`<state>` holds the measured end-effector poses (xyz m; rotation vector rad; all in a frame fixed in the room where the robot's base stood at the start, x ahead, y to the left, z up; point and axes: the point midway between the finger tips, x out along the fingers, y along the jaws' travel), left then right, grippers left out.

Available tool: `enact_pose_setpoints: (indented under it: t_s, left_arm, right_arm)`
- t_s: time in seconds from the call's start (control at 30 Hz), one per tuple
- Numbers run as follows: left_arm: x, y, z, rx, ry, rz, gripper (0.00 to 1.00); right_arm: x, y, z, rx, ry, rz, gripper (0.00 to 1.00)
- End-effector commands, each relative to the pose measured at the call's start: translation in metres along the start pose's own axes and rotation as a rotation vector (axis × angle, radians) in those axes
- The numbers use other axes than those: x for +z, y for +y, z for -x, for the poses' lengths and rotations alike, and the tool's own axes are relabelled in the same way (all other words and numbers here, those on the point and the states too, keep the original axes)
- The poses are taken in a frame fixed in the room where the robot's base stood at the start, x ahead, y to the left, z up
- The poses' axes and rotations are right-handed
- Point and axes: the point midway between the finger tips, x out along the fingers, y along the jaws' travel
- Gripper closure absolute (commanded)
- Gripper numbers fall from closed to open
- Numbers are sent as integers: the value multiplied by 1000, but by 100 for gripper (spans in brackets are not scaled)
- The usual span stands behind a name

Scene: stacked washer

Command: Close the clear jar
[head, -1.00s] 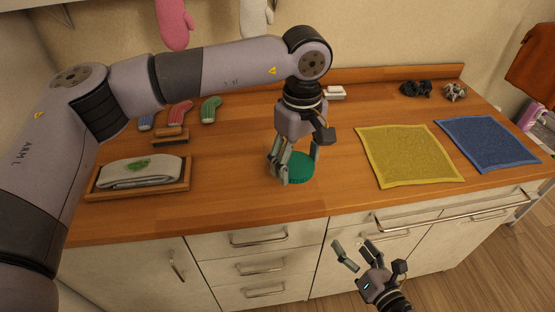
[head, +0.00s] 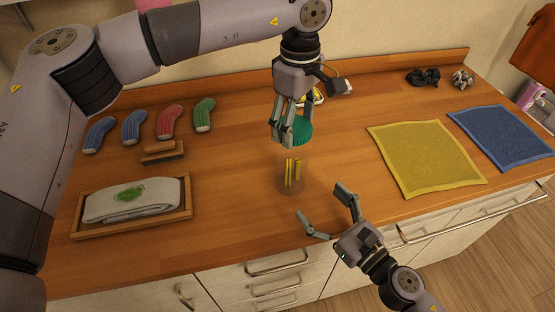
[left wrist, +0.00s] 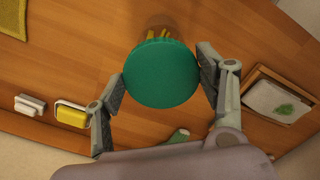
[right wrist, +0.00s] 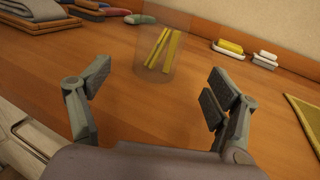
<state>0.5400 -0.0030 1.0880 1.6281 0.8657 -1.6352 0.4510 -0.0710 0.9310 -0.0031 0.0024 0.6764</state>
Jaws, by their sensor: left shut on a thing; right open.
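The clear jar (head: 291,180) stands upright on the wooden counter with several yellow sticks inside. It also shows in the right wrist view (right wrist: 163,55). A round green lid (head: 302,131) is held in my left gripper (head: 290,128), which is shut on its sides. In the left wrist view the lid (left wrist: 162,74) sits between the fingers and hides most of the jar. In the head view the lid appears just above the jar's top; the exact gap is unclear. My right gripper (head: 325,205) is open and empty, in front of the jar and to its right, apart from it.
A wooden tray (head: 77,228) with a folded cloth is at left. Several socks (head: 168,120) and a brush (head: 162,153) lie behind it. Yellow (head: 427,158) and blue (head: 502,137) cloths lie at right. Yellow and white blocks (right wrist: 231,47) sit near the wall.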

Motion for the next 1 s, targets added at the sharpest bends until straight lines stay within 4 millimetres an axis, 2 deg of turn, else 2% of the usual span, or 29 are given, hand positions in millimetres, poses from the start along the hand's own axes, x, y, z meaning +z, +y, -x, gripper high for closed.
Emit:
enact_pose_setpoints:
  t_s: [0.37, 0.53, 0.67, 1.0]
  left_arm:
    - [0, 0, 0, 0, 0, -1, 43]
    - [0, 0, 0, 0, 0, -1, 43]
    - [0, 0, 0, 0, 0, -1, 43]
    - [0, 0, 0, 0, 0, -1, 43]
  right_arm:
    - [0, 0, 0, -1, 1, -2, 17]
    - [1, 0, -10, 0, -2, -2, 17]
    - [1, -1, -26, 1, -3, 1, 17]
    - [1, 0, -86, 1, -3, -1, 17]
